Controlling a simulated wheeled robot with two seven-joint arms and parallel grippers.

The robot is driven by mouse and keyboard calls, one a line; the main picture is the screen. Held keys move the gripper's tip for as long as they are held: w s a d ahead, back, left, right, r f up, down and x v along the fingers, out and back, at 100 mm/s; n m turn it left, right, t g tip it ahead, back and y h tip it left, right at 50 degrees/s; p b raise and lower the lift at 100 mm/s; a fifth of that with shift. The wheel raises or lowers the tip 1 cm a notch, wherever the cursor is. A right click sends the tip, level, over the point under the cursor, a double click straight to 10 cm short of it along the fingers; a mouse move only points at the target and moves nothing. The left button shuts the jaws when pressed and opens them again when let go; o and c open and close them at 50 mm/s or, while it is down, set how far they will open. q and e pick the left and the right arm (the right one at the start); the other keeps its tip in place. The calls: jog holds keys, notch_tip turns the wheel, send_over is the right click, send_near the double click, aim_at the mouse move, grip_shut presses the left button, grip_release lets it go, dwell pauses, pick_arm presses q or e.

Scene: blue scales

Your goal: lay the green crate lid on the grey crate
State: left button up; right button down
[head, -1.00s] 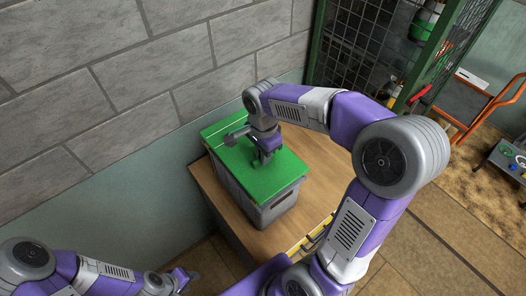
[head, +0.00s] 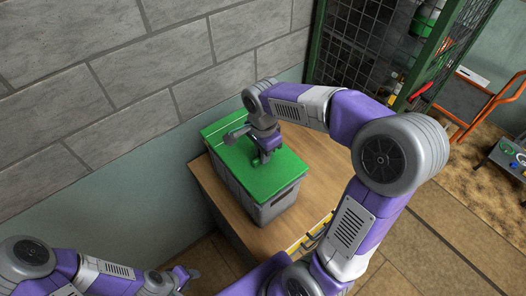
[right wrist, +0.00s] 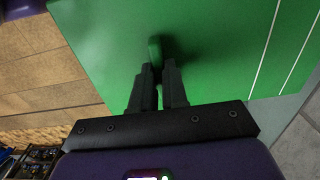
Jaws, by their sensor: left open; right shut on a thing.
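The green crate lid (head: 272,184) lies over the top of the grey crate (head: 274,208), which stands on the wooden table. In the head view the lid looks flat and lined up with the crate's rim; I cannot tell whether it is fully seated. My right gripper (head: 262,160) is above the lid and shut on its handle. In the right wrist view the fingers (right wrist: 158,78) close around the small green handle (right wrist: 155,50) on the green lid (right wrist: 215,40). My left gripper (head: 188,277) is open and empty at the lower left, away from the crate.
The wooden table (head: 312,200) has free room right of the crate. A grey block wall (head: 130,80) stands behind it. A green-framed mesh cage (head: 352,45) is at the back right. An orange-framed cart (head: 470,95) stands further right.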

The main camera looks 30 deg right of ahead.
jog(key=shift+f+b, duration=0.3)
jog(key=shift+f, duration=0.1)
dwell(0.9)
jog(key=c, duration=1.1)
grip_release()
jog(key=shift+r, duration=0.1)
jog(key=shift+r+p, duration=3.35)
jog(key=shift+r, duration=0.55)
